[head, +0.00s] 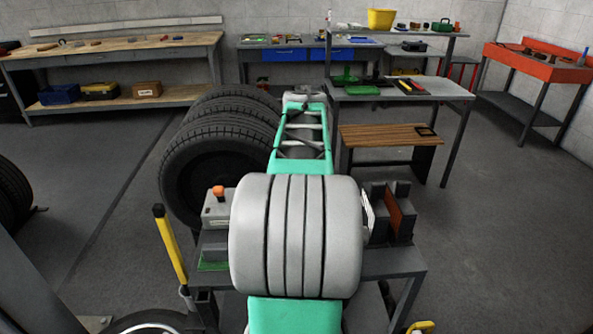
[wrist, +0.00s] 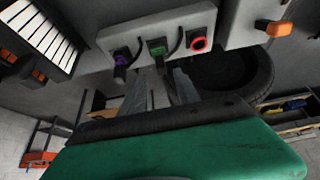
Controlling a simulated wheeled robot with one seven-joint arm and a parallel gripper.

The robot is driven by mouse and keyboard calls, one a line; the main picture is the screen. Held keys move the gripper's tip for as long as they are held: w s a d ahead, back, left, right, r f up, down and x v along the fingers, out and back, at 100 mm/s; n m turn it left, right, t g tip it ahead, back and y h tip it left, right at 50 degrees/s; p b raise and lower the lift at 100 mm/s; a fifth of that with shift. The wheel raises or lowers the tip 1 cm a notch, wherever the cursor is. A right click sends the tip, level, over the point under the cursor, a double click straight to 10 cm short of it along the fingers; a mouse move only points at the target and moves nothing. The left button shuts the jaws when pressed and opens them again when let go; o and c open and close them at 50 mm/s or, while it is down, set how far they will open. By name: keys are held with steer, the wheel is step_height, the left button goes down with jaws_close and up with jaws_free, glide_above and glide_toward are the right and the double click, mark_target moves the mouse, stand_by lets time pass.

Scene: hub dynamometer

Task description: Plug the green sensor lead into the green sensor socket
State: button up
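In the wrist view, a grey panel (wrist: 180,28) carries a row of coloured connectors. A purple one (wrist: 122,58) is at the left, a green one (wrist: 158,48) in the middle and a red ring (wrist: 198,43) at the right. I cannot tell whether the green one is an empty socket or has a plug in it. No separate green sensor lead is clearly visible. A large green and black part fills the bottom of the wrist view and hides what is behind it. In the head view my arm hides the gripper.
A grey box with an orange knob (head: 218,191) stands left of my arm on a bench (head: 390,262); the knob also shows in the wrist view (wrist: 280,29). Stacked tyres (head: 215,150) stand behind. A yellow post (head: 170,243) rises at left. Grey floor is clear at right.

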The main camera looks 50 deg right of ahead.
steer(key=b+x, duration=0.3)
steer(key=x, duration=0.5)
steer(key=shift+w+f, duration=0.15)
steer(key=shift+f, duration=0.2)
steer(key=shift+c, duration=0.4)
jaws_close()
steer(key=shift+r+p, duration=0.55)
steer(key=shift+r, duration=0.15)
steer(key=shift+r+p, duration=1.5)
steer(key=shift+r, duration=0.6)
